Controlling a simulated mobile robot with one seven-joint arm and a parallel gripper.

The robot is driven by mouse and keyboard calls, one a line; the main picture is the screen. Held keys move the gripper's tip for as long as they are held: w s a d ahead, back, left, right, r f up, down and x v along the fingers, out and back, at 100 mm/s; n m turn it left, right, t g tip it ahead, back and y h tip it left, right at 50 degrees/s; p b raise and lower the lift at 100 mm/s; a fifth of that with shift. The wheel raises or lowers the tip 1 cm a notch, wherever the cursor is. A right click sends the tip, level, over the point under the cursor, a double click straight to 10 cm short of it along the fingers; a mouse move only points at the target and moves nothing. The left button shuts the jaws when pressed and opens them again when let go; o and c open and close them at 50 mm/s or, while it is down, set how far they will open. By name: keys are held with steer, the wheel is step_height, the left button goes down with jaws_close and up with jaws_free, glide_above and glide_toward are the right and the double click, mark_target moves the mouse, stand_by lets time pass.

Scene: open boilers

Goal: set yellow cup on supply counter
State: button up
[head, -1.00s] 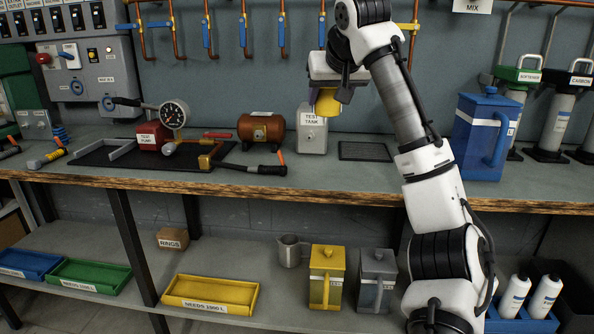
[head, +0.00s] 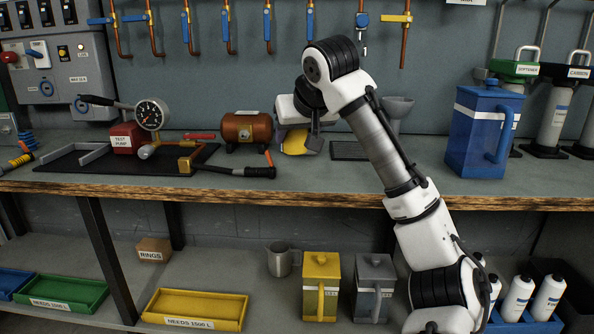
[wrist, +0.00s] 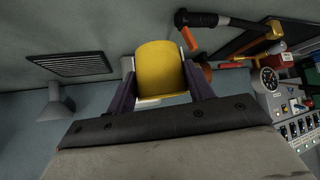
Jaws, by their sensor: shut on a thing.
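The yellow cup (head: 294,142) is in my gripper (head: 299,145), low over the middle of the long grey counter (head: 330,182). In the head view the cup looks tilted and my gripper partly covers it. In the wrist view the cup (wrist: 162,68) sits between the two dark fingers of my gripper (wrist: 160,78), which are shut on it. I cannot tell whether the cup touches the counter. No label naming the supply counter is readable.
An orange-brown tank (head: 252,128) and a tool with a black handle (head: 248,171) are left of the cup. A dark grate (head: 349,151), a grey funnel (head: 397,108) and a blue pitcher (head: 485,130) are to the right. The counter's front strip is mostly clear.

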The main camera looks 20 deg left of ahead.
steer(key=shift+f+b, duration=0.6)
steer(key=shift+f, duration=2.7)
steer(key=shift+f, duration=0.15)
steer(key=o, duration=1)
steer(key=shift+o, duration=0.2)
